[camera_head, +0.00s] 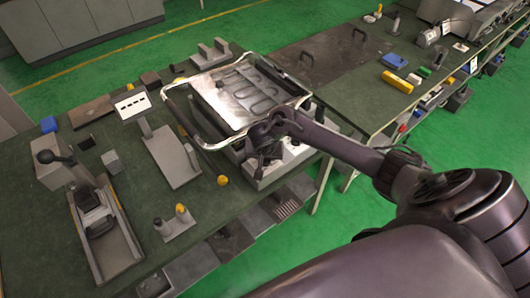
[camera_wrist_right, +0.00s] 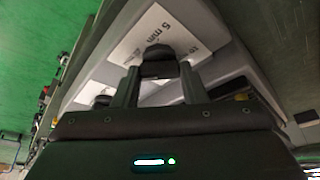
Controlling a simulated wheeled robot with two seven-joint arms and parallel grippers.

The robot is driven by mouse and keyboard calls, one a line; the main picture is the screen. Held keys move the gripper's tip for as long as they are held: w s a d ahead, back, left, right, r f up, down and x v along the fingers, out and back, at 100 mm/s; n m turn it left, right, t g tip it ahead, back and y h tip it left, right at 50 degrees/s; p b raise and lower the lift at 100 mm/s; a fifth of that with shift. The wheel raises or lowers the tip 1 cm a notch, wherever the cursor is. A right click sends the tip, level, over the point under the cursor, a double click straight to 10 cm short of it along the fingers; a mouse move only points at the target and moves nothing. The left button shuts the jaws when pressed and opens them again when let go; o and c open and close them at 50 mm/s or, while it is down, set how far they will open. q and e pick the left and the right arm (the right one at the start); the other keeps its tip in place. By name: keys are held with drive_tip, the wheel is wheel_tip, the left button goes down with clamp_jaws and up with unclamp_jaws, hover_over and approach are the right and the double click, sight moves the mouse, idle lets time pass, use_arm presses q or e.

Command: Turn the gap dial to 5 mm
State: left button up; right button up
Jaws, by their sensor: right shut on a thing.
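The heating unit (camera_head: 290,158) is a grey box with a metal tray (camera_head: 215,97) and a serpentine element (camera_head: 250,90) on top. My right gripper (camera_head: 264,150) is at its front face and hides the dial in the head view. In the right wrist view my right gripper (camera_wrist_right: 158,75) is shut on a black knob, the gap dial (camera_wrist_right: 158,52), with a finger on each side. A white label plate (camera_wrist_right: 150,30) behind it reads 5 mm above the knob and 10 mm to its right. The pointer's direction cannot be told. My left gripper is not in view.
A second dark knob (camera_wrist_right: 102,101) sits left of the gripper in the wrist view. A tubular handle frame (camera_head: 185,128) surrounds the tray. A lever press (camera_head: 98,215) and a small display stand (camera_head: 132,103) stand on the bench to the left.

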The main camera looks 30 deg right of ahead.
drive_tip(key=n+y+p, duration=0.1)
drive_tip(key=n, duration=0.2)
drive_tip(key=n+y, duration=0.1)
drive_tip(key=n, duration=0.2)
drive_tip(key=shift+s+d+t+p, duration=0.15)
drive_tip(key=shift+d+t+p, duration=0.05)
drive_tip(key=shift+t+p, duration=0.2)
drive_tip(key=n+y, duration=0.1)
drive_tip(key=n, duration=0.2)
drive_tip(key=shift+d+n+y, duration=0.1)
drive_tip(key=shift+n+y, duration=0.4)
drive_tip(key=shift+n, duration=0.4)
drive_tip(key=shift+f+n+y, duration=0.1)
drive_tip(key=shift+n+y, duration=0.2)
drive_tip(key=shift+n, duration=0.6)
drive_tip(key=n+g+y+b, duration=0.1)
drive_tip(key=n, duration=0.1)
drive_tip(key=shift+d+n, duration=0.1)
drive_tip(key=shift+n, duration=0.3)
drive_tip(key=shift+d+n+g+y+b, duration=0.1)
drive_tip(key=shift+n+g+y+b, duration=0.2)
drive_tip(key=shift+n+b, duration=0.75)
drive_tip(key=shift+n+g+y+b, duration=0.2)
drive_tip(key=shift+n+g+b, duration=0.2)
drive_tip(key=shift+n+b, duration=0.6)
drive_tip(key=shift+w+n, duration=0.2)
drive_tip(key=shift+n, duration=0.15)
